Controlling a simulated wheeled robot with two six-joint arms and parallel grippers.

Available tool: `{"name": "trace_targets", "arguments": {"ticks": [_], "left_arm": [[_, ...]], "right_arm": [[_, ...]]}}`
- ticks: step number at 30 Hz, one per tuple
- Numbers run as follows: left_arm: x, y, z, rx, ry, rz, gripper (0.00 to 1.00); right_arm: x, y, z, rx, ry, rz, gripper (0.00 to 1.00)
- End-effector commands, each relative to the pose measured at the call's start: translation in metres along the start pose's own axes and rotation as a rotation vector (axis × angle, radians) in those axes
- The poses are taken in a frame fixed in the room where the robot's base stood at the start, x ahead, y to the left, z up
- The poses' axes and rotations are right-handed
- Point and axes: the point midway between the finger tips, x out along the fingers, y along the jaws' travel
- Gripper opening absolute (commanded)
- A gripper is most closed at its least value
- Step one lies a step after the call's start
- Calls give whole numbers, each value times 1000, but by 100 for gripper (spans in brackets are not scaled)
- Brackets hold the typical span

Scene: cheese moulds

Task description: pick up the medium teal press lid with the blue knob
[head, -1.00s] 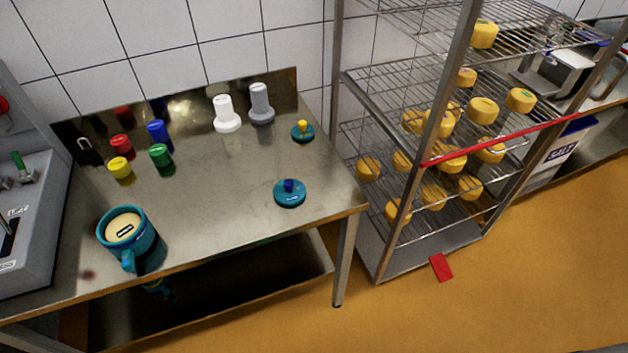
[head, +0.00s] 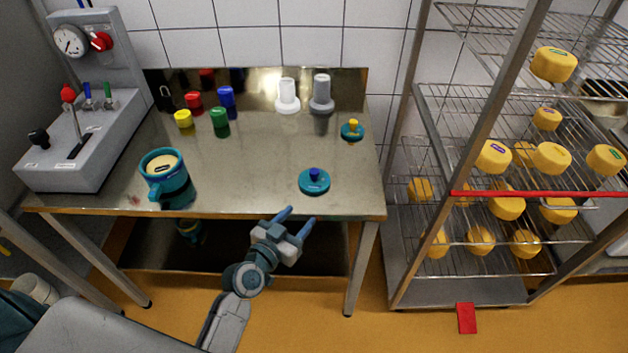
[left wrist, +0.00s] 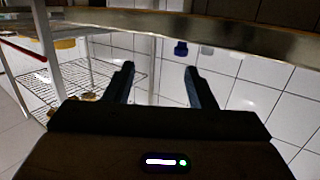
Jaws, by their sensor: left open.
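The medium teal press lid with the blue knob (head: 314,182) lies flat, knob up, near the front right of the steel table. A smaller teal lid with a yellow knob (head: 352,131) lies farther back at the right edge. My left gripper (head: 300,218) is open and empty in front of the table's front edge, below and left of the blue-knobbed lid. In the left wrist view the open fingers (left wrist: 160,84) point toward the table edge. My right gripper is not in view.
A teal mould (head: 166,180) stands at the table's left front. Coloured pots, such as the green one (head: 219,121), and white (head: 287,97) and grey (head: 321,95) pieces stand behind. A wire rack (head: 480,270) with yellow cheeses stands right. The table (head: 250,180) is clear in the middle.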

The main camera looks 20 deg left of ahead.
Motion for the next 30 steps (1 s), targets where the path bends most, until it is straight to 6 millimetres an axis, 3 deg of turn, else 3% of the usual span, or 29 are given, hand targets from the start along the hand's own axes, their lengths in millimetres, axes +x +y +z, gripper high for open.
{"name": "trace_targets", "arguments": {"ticks": [9,30], "left_arm": [[22,-23,-8,-21,114,-133,50],[109,-38,-23,-21,119,-141,50]], "right_arm": [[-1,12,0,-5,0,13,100],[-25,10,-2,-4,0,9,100]]}}
